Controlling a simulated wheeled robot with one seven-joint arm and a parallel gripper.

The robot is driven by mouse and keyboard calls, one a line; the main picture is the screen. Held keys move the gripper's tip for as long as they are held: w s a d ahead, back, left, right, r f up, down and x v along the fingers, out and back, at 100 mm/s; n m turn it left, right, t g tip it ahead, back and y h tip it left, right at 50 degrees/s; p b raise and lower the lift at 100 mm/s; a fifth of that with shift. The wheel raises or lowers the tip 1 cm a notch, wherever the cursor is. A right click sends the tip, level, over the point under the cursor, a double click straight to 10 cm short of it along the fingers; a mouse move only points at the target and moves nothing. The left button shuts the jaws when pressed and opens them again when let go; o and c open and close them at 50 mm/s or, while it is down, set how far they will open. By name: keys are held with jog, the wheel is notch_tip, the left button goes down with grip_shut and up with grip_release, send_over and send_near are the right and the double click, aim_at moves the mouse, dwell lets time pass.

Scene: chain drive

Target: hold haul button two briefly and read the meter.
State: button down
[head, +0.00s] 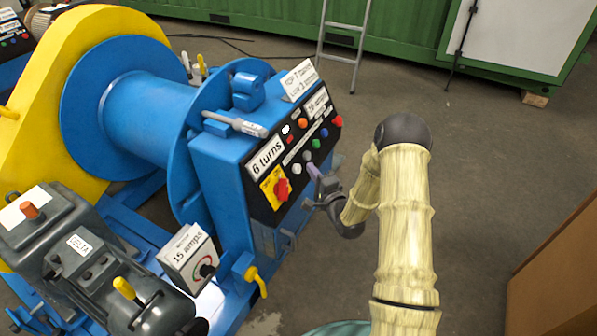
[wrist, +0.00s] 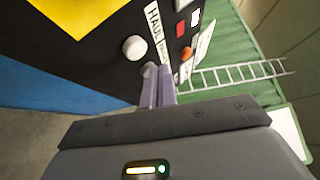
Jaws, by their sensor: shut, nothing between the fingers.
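The blue drive cabinet's black control panel (head: 299,152) carries a row of haul buttons: a white button (head: 297,169), green buttons, a blue one (head: 324,132) and a red one. Which is button two cannot be read. My gripper (head: 312,168) is shut and empty, its purple fingers close to the panel's lower row. In the wrist view the fingertips (wrist: 157,70) are by the HAUL label (wrist: 156,18), just right of and below the white button (wrist: 134,48). Contact cannot be told. A meter box (head: 188,250) reading "15 amps" sits at lower centre.
A "6 turns" label (head: 266,158) and a red rotary switch (head: 282,189) on yellow are on the panel. A blue winch drum (head: 150,118) stands left, a grey motor (head: 85,252) in front. A ladder (head: 343,45) leans behind. The floor at right is mostly clear.

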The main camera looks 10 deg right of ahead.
aim_at(297, 169)
jog(key=shift+w+a+f, duration=0.35)
jog(key=shift+w+a, duration=0.05)
jog(key=shift+a, duration=0.15)
jog(key=shift+a, duration=0.1)
dwell(1.6)
jog(key=shift+w+a+f+b, duration=0.15)
jog(key=shift+w+a+b, duration=0.05)
jog(key=shift+w+b, duration=0.1)
